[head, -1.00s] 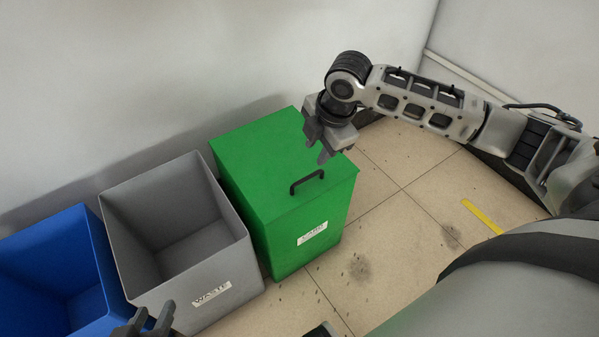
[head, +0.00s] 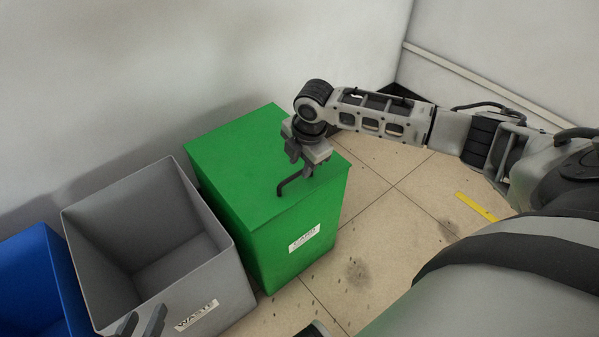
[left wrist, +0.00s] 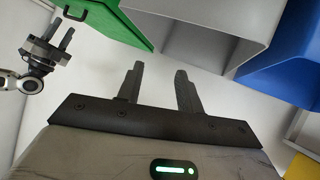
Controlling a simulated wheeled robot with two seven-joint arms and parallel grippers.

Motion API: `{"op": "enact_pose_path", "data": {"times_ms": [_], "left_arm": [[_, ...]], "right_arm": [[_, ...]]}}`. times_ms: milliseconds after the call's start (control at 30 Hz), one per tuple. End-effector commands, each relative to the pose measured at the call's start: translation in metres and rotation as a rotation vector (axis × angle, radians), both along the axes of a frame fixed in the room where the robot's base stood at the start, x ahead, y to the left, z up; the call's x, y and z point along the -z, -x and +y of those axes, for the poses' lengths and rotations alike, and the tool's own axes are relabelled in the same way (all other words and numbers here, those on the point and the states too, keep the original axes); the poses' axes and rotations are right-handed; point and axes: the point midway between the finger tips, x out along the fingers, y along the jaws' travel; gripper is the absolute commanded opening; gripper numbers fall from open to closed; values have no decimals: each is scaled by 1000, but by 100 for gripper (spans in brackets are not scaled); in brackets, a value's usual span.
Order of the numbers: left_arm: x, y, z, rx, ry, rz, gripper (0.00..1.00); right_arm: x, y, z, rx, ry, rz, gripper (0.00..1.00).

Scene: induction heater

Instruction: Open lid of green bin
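The green bin (head: 262,235) stands at the middle of the head view with its flat green lid (head: 245,150) down. A dark bar handle (head: 290,184) sits near the lid's front edge. My right gripper (head: 301,167) is open, fingers pointing down, at the handle's right end; I cannot tell whether it touches the handle. In the left wrist view the right gripper (left wrist: 60,38) shows spread fingers, close to the handle (left wrist: 75,13). My left gripper (head: 141,322) is open and empty, low in front of the grey bin; its two fingers (left wrist: 157,88) stand apart in the left wrist view.
An open grey bin (head: 205,290) labelled waste stands left of the green bin, and an open blue bin (head: 62,270) beyond it. A pale wall (head: 150,60) is close behind the bins. Tiled floor (head: 375,225) with a yellow strip (head: 476,207) is clear to the right.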

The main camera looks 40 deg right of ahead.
Motion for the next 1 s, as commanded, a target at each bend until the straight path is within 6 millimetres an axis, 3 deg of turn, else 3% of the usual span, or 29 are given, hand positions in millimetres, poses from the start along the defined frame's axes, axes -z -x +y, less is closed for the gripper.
{"op": "enact_pose_path", "data": {"times_ms": [33,200,533,667,1000], "left_arm": [[1,0,0,1,5,-14,36],[-4,-2,-1,1,16,-42,36],[-13,-2,-3,1,26,-64,36],[-12,-2,-3,3,25,-61,36],[-12,0,-3,7,13,-36,36]], "right_arm": [[10,-1,1,1,-1,1,33],[22,-4,1,1,-1,0,33],[24,-5,1,0,-1,-1,33],[24,-5,1,0,-1,-1,0],[17,-3,0,2,1,13,0]]}}
